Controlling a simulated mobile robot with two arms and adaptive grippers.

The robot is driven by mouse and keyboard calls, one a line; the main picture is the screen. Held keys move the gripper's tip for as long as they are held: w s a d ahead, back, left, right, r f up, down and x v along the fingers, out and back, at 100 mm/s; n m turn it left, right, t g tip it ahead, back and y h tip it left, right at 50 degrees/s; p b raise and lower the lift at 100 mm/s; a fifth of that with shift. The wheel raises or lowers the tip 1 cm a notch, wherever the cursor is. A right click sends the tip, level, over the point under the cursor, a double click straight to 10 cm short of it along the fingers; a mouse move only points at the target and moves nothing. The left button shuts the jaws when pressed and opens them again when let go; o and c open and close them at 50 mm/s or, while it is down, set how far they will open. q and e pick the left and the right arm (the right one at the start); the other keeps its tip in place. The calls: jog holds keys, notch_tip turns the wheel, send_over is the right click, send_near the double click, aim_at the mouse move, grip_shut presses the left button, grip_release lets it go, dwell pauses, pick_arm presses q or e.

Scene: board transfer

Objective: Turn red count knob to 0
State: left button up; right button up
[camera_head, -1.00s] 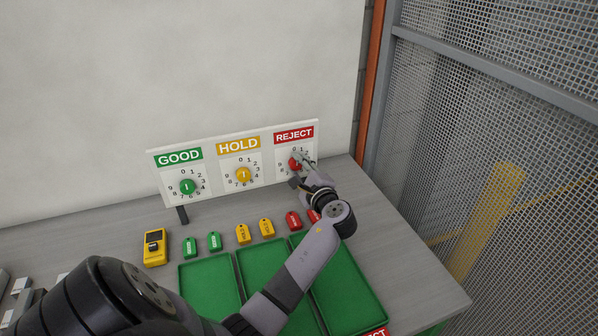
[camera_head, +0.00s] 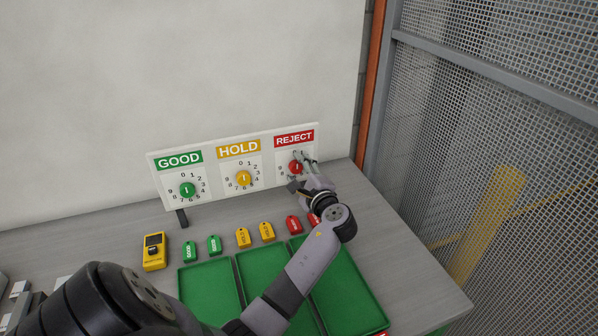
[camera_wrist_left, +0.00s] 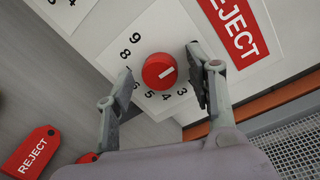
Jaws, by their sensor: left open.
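The red knob (camera_head: 296,167) sits on the white dial panel under the REJECT label. My left gripper (camera_head: 301,172) is in front of it, open. In the left wrist view the red knob (camera_wrist_left: 159,71) lies between the spread fingers of my left gripper (camera_wrist_left: 161,82), with a gap on each side. Its white pointer line faces right and slightly up in that view, toward the right finger. Numbers 3 to 9 show around the knob; the other numbers are not visible there, so I cannot tell the exact reading. My right gripper is not in view.
A green knob (camera_head: 187,190) and a yellow knob (camera_head: 244,178) stand left on the same panel. Below are green, yellow and red tags, green trays (camera_head: 209,287) and a yellow handheld device (camera_head: 154,251). A mesh fence (camera_head: 490,130) stands at the right.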

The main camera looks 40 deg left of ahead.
pick_arm(q)
jog(key=shift+d, duration=0.1)
jog(key=f+v, duration=0.1)
jog(key=v, duration=1)
jog(key=shift+s+d+r, duration=0.2)
jog(key=shift+d+r, duration=0.2)
jog(key=shift+r, duration=0.05)
